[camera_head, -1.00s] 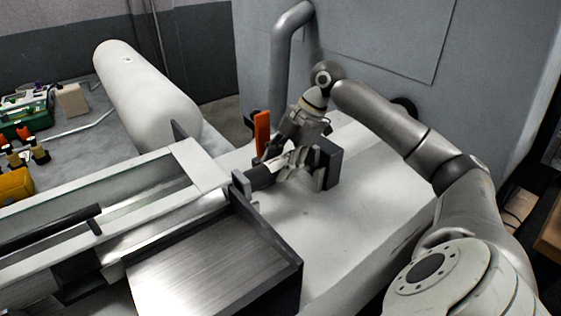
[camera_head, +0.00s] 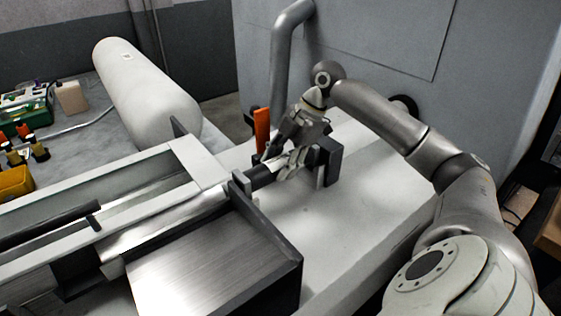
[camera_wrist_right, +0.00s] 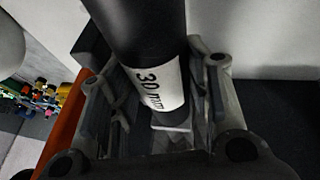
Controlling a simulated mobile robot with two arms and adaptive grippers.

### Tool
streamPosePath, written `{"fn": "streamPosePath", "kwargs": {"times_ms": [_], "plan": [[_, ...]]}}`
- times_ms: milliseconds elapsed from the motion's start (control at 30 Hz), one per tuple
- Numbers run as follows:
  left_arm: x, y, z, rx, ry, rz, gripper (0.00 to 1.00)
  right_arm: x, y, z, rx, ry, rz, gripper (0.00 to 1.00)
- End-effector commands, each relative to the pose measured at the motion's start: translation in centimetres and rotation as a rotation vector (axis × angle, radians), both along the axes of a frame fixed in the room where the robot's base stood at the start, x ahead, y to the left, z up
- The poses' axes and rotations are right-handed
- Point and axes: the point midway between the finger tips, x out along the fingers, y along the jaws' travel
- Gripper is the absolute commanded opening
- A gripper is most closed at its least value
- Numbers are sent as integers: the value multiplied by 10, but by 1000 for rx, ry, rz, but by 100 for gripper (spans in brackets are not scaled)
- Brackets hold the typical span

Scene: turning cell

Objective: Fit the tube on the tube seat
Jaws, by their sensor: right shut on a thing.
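My right gripper (camera_head: 284,165) is low over the pale machine top, beside a dark upright block (camera_head: 328,160). It is shut on the tube, a black cylinder (camera_wrist_right: 134,30) with a white "30 mm" label, which fills the middle of the right wrist view between the fingers. In the head view a short dark length of the tube (camera_head: 261,178) shows left of the fingers, close to the dark end plate of the machine channel. Whether it touches that plate cannot be told. I cannot tell for certain which part is the tube seat. My left gripper is not in view.
An orange upright piece (camera_head: 262,130) stands just behind the gripper. A metal tray with dark walls (camera_head: 215,258) lies in front to the left. The pale top right of the tray is clear.

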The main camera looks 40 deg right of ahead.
Motion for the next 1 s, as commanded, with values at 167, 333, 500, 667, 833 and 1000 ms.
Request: {"fn": "streamPosePath", "kwargs": {"times_ms": [167,333,500,667,833,1000], "plan": [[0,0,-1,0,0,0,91,0,0,-3,0,-2,-1,10],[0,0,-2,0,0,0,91,1,0,-6,1,-3,-1,10],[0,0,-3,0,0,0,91,1,0,-9,1,-3,-1,10],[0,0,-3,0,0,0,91,1,0,-10,1,-3,0,10],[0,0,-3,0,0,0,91,1,0,-10,1,-3,0,10],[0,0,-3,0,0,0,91,0,0,-10,1,-2,0,10]]}}
